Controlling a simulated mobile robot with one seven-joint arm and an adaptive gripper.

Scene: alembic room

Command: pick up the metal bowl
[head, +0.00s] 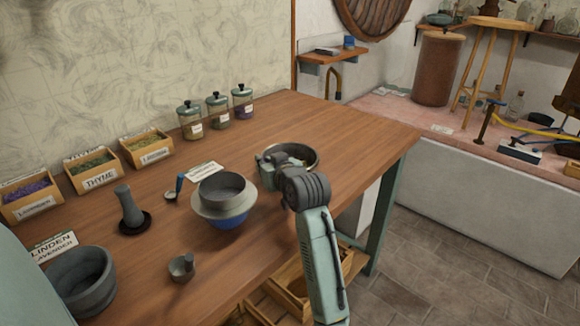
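A round metal bowl (314,156) with a shiny rim sits on the wooden table near its right part. My arm comes in from the lower right, and my gripper (267,168) is at the bowl's near left side. The gripper and wrist cover the bowl's near side. I cannot tell whether the fingers touch the rim or how far apart they are. A grey bowl (222,188) rests in a blue-based bowl (227,220) to the left of my gripper.
The wooden table (365,135) has free room to the right of the bowl. Three jars (217,112) and several labelled herb boxes (90,170) line the back. A pestle (129,207), a small cup (181,268) and a mortar (82,283) stand at the left.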

